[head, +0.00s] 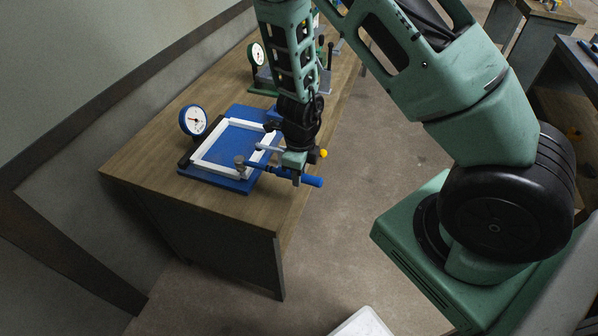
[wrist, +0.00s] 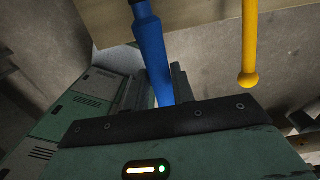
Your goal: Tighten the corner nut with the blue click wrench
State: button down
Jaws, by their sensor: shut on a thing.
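A blue click wrench (head: 312,181) lies across the near right side of a white frame (head: 206,164). Its metal head (head: 240,162) is over the frame's near right corner. The corner nut cannot be made out; the wrench head covers that spot, and I cannot tell whether it is seated. My gripper (head: 297,172) points down at the table's right edge, shut on the wrench handle, whose blue end sticks out to the right. In the wrist view the blue handle (wrist: 152,50) runs up from between my dark fingers (wrist: 160,88).
The frame rests on a blue fixture (head: 238,185) with a dial gauge (head: 193,120). Another gauge station (head: 257,54) stands farther back. The wooden table's (head: 150,165) near left is bare.

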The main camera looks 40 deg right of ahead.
jog(key=shift+f, duration=0.15)
dwell(0.3)
jog(key=shift+f+b, duration=0.65)
jog(key=shift+b, duration=0.05)
jog(key=shift+f, duration=0.15)
